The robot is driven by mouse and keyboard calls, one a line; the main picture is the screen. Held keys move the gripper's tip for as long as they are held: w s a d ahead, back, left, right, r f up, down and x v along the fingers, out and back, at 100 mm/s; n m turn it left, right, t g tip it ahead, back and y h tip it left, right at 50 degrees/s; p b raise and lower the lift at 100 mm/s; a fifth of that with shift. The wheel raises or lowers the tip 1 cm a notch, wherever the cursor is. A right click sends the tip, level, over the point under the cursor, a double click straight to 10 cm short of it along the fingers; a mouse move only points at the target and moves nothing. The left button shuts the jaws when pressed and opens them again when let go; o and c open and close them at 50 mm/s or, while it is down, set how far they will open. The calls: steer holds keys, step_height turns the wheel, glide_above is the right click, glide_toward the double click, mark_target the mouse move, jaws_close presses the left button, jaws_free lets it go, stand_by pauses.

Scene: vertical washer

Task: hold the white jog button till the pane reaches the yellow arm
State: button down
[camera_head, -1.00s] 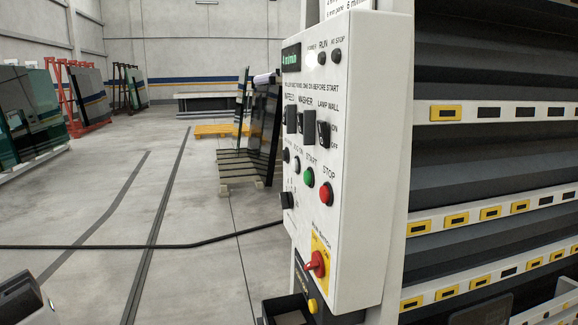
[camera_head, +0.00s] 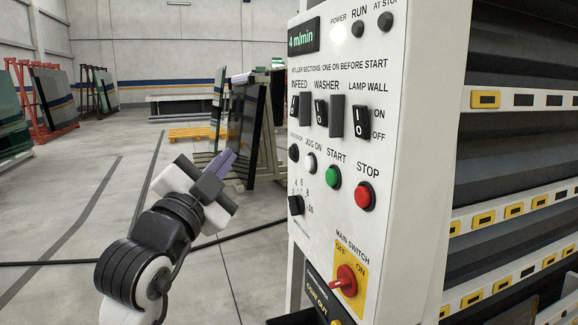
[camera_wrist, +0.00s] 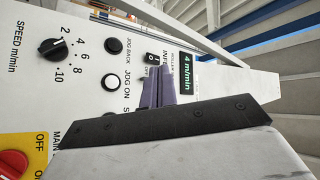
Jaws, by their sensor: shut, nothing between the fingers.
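The white jog button (camera_head: 310,162), labelled JOG ON, sits on the white control panel (camera_head: 395,110) in the head view, left of the green START button. In the wrist view, the jog button (camera_wrist: 109,107) lies left of the finger tips, and the panel is turned sideways. My gripper (camera_head: 223,162) is shut and empty, with purple fingers. It is left of the panel in the head view, apart from the jog button. In the wrist view, my gripper (camera_wrist: 161,86) overlaps the INFEED switch; contact cannot be told. I cannot make out the pane or yellow arm.
A black JOG BACK button (camera_head: 294,152), the green START button (camera_head: 333,176), a red STOP button (camera_head: 365,195) and a speed knob (camera_head: 296,205) surround it. A red main switch (camera_head: 345,280) is lower. Glass racks (camera_head: 55,95) stand far left, with open floor between.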

mark_target(309, 164)
steer(key=w+d+f+m+g, duration=0.2)
steer(key=shift+d+f+h, duration=0.1)
steer(key=shift+f+h, duration=0.2)
steer(key=shift+d, duration=0.15)
steer(key=w+d+p, duration=0.1)
steer(key=w+d, duration=0.1)
steer(key=d, duration=0.6)
steer(key=shift+w, duration=0.4)
steer(key=shift+d, duration=0.1)
stand_by(1.6)
steer(key=shift+w+d, duration=0.1)
steer(key=shift+d, duration=0.2)
